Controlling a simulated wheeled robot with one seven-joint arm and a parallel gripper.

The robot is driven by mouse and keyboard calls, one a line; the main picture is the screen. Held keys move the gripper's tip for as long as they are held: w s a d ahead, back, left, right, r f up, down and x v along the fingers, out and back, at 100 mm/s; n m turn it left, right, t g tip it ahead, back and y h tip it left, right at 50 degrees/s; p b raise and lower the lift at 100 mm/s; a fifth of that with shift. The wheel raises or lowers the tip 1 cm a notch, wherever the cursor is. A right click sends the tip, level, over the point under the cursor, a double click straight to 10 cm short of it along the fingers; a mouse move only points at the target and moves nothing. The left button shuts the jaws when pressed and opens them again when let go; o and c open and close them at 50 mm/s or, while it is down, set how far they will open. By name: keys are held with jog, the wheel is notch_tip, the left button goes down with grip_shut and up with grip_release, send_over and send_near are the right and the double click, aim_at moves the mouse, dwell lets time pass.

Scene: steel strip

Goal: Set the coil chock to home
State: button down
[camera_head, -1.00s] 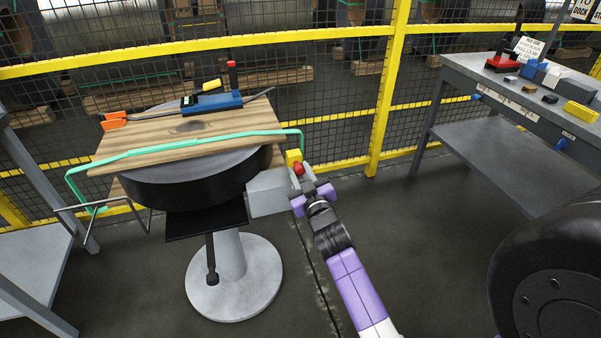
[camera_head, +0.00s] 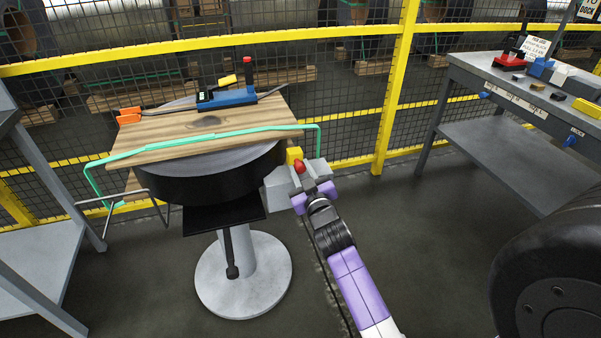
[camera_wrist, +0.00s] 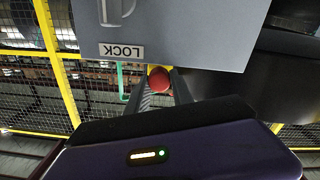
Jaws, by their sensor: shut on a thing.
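My gripper (camera_head: 314,192) is at the right side of the round black stand. It is shut on a red knob (camera_head: 299,166), which also shows between my fingers in the wrist view (camera_wrist: 159,80). A yellow block (camera_head: 294,155) sits right by the knob. Both are at a grey box (camera_head: 278,194) on the stand's right side. In the wrist view the box (camera_wrist: 190,35) has a LOCK label (camera_wrist: 121,51). No label naming the coil chock can be read, and the knob's shaft is hidden.
A wooden board (camera_head: 160,143) lies on the stand (camera_head: 215,183), with a blue tool (camera_head: 227,98) on it and a green strap (camera_head: 200,136) along its edge. A grey bench (camera_head: 480,72) stands at right, a big dark wheel (camera_head: 550,255) at lower right. A yellow fence runs behind.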

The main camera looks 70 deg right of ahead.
jog(key=shift+w+a, duration=0.2)
jog(key=shift+a, duration=0.05)
jog(key=c, duration=1.1)
grip_release()
jog(key=shift+s+a, duration=0.35)
jog(key=b+v, duration=0.1)
jog(key=v, duration=0.5)
jog(key=shift+s+a, duration=0.25)
jog(key=shift+a, duration=0.05)
